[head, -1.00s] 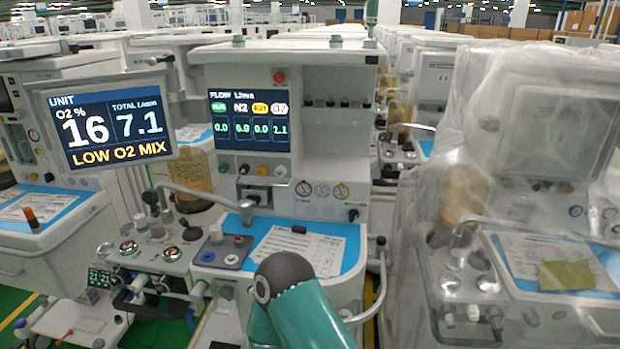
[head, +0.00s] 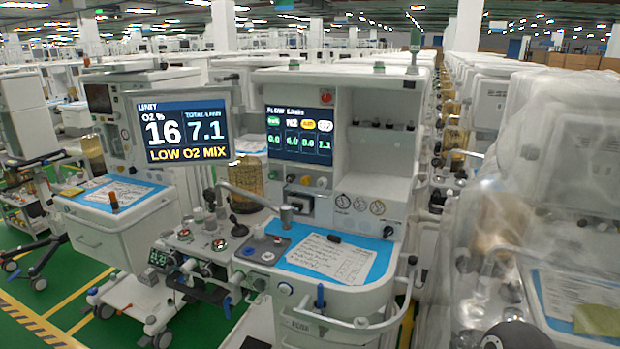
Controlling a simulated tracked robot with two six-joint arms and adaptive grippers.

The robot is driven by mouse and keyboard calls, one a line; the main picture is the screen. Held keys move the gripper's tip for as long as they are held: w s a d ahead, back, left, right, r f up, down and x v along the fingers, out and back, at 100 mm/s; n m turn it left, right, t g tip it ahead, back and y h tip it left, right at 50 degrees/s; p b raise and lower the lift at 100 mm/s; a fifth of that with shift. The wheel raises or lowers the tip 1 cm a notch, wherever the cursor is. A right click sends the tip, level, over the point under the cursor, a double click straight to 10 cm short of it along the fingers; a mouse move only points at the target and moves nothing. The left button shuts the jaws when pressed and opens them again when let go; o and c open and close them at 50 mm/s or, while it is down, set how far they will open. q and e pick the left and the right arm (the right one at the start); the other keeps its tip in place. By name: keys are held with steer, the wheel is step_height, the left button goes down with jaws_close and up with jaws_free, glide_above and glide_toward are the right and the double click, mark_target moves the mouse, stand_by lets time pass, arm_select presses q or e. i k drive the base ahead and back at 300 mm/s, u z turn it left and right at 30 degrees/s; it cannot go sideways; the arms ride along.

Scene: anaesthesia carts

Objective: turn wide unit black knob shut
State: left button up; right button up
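The wide unit (head: 340,130) stands in the middle of the head view, with a lit flow panel (head: 299,134). The panel reads 0.0, 6.0, 0.0 and 1.1. A row of small knobs sits below it. Another dark knob (head: 388,231) sits lower right, beside the gauges. The side screen (head: 186,131) reads O2 16, total 7.1, LOW O2 MIX. Neither gripper is in view.
The unit's blue worktop (head: 296,262) carries a printed sheet (head: 338,260). A plastic-covered cart (head: 555,170) stands close at right. A dark rounded part of mine is at bottom right.

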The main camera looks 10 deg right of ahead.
mark_target(289, 178)
steer(key=u, duration=0.1)
steer(key=i, duration=0.95)
steer(key=u, duration=0.65)
